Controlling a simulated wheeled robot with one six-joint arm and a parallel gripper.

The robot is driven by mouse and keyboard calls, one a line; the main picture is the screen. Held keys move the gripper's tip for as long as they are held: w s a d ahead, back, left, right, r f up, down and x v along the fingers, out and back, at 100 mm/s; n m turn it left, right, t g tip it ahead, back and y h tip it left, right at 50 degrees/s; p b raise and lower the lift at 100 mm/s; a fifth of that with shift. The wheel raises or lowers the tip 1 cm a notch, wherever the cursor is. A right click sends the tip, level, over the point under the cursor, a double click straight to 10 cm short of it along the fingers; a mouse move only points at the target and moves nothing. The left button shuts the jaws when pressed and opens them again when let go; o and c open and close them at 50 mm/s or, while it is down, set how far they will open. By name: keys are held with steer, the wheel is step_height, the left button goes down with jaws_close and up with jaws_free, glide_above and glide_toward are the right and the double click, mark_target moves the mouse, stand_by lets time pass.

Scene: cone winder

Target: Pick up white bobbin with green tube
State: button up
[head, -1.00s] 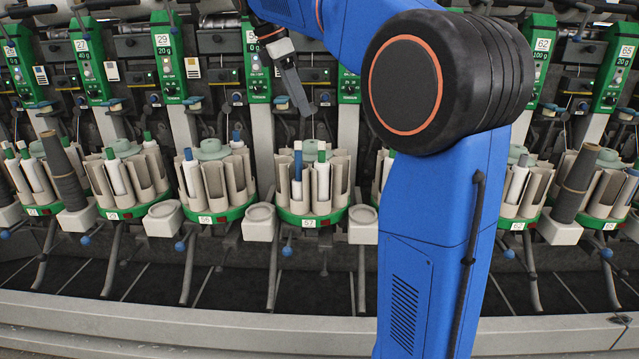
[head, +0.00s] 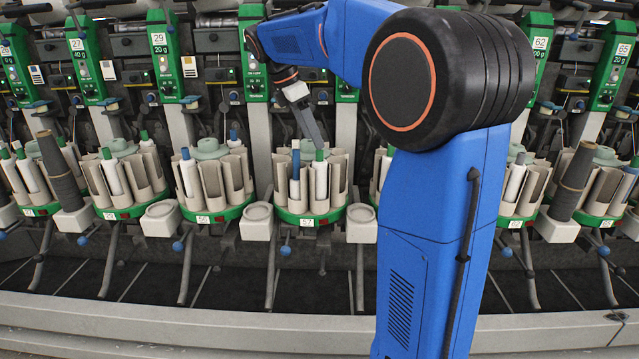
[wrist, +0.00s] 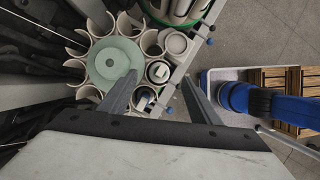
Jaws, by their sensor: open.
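The white bobbin with green tube (head: 320,177) stands upright in a pocket of the round magazine numbered 57 (head: 290,217), its green top showing. A white bobbin with a blue tube (head: 296,172) stands just left of it. My gripper (head: 318,143) is above the green-topped bobbin, pointing down. In the wrist view my gripper (wrist: 159,78) is open, with fingers spread on either side of the magazine's edge. Two bobbin tops show near the fingers there, but I cannot tell their colours surely. I see nothing held.
Similar magazines stand on both sides, such as number 56 (head: 222,213). A dark cone (head: 61,175) stands at the left. Green winder heads (head: 166,60) rise behind. In the wrist view a cart with wooden crates (wrist: 270,90) is at the right.

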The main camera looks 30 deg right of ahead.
steer(key=shift+a+x, duration=0.1)
steer(key=shift+x, duration=1.35)
steer(key=shift+a+x, duration=0.15)
steer(key=shift+x, duration=1.25)
steer(key=shift+f, duration=0.1)
steer(key=shift+w, duration=0.1)
steer(key=c, duration=1)
